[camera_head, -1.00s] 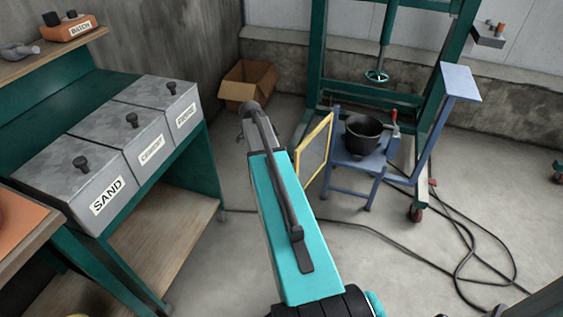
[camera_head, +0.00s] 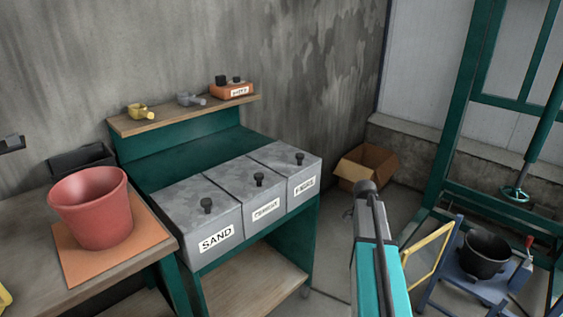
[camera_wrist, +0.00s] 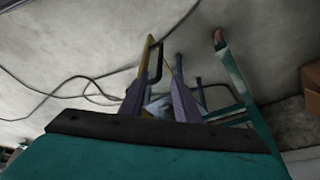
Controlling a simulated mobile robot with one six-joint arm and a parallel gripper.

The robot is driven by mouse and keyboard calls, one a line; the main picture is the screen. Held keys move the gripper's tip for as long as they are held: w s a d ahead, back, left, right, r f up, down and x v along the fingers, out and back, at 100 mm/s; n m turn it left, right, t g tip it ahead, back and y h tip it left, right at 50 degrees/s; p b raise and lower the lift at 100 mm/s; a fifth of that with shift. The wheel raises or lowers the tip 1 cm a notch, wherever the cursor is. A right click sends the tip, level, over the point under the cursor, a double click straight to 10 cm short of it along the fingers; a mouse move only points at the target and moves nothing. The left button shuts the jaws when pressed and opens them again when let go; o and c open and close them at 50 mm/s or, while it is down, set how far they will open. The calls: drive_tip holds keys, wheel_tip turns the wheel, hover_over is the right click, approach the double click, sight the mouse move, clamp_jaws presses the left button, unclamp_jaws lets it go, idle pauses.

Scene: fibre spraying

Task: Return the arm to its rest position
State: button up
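My arm (camera_head: 376,262) shows in the head view as a teal link with a dark cable or bar along it. It rises from the bottom edge, right of centre, to a grey end near the cardboard box in the picture. No gripper fingers show in the head view. In the wrist view a teal surface with a dark strip along its edge fills the bottom; it looks like part of my own body.
Left are a red bucket (camera_head: 92,209) on an orange board and a bench with grey bins, one the SAND bin (camera_head: 207,222). A cardboard box (camera_head: 366,166) stands in the corner. Right are a black bucket (camera_head: 484,256) on a blue stand (camera_head: 465,290) and a green frame (camera_head: 463,100).

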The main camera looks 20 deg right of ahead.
drive_tip(key=s+a+f+n+g+y+p, duration=0.15)
drive_tip(key=s+a+f, duration=0.25)
drive_tip(key=a+f, duration=0.6)
drive_tip(key=s+a+f+n+g+p, duration=0.1)
drive_tip(key=s+a+f+n+p, duration=0.25)
drive_tip(key=a+f, duration=0.6)
drive_tip(key=s+a+f+n+y, duration=0.1)
drive_tip(key=s+a+f+n, duration=0.1)
drive_tip(key=s+a+n, duration=0.3)
drive_tip(key=s+a+f+n+g+p, duration=0.1)
drive_tip(key=s+a+f+n, duration=0.2)
drive_tip(key=s+a+n, duration=0.3)
drive_tip(key=s+a+f+n+y+p, duration=0.1)
drive_tip(key=s+a+n, duration=0.5)
drive_tip(key=s, duration=0.6)
drive_tip(key=shift+a+f+y, duration=0.35)
drive_tip(key=shift+a+f, duration=0.45)
drive_tip(key=shift+a, duration=0.55)
